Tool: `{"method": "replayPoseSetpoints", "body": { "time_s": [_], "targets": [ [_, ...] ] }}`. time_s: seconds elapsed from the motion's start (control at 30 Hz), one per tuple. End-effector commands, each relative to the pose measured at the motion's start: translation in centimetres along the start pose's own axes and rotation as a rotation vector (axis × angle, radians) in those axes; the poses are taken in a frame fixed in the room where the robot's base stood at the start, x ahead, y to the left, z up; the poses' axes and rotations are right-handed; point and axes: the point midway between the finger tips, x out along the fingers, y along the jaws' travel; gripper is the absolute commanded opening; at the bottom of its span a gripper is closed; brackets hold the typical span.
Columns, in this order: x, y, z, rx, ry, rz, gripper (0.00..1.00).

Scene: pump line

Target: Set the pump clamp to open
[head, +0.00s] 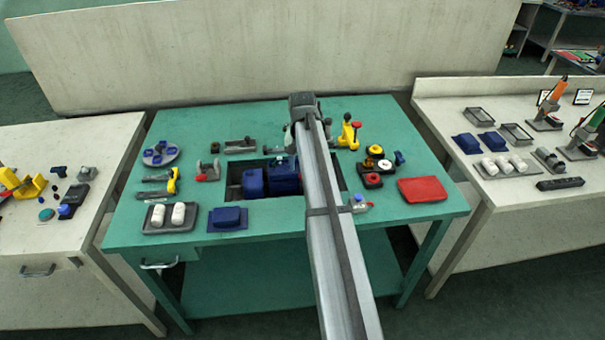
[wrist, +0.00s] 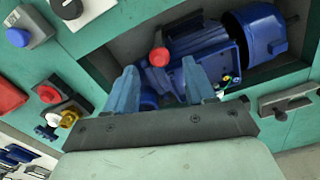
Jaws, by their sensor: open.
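The blue pump (head: 284,180) sits in the dark recess of the green table, and it also shows in the wrist view (wrist: 215,60). In the wrist view a red round knob (wrist: 159,57) stands at the pump's left end; it looks like the handle end of the pump clamp. The rest of the clamp cannot be made out, so its setting is unclear. My gripper (wrist: 160,84) is open and empty, with the red knob beyond the gap between its blue-grey fingers. I cannot tell whether they touch anything. In the head view my arm hides the fingers and the knob.
A yellow clamp with a red knob (head: 348,135) stands right of my arm. A block with red and yellow knobs (head: 374,168) and a red tray (head: 422,190) lie farther right. The left side holds a white-cylinder tray (head: 150,227) and tools.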

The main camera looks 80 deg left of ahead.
Motion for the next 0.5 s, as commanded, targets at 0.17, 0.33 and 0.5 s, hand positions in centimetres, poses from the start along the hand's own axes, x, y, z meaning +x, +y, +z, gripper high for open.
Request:
{"method": "replayPoseSetpoints", "body": {
  "time_s": [0.17, 0.33, 0.5],
  "targets": [
    [2.5, 0.0, 0.0, 0.0, -0.001, 0.0, 0.54],
    [3.8, 0.0, 0.0, 0.0, 0.0, 0.0, 0.54],
    [4.2, 0.0, 0.0, 0.0, 0.001, -0.001, 0.54]
  ]
}}
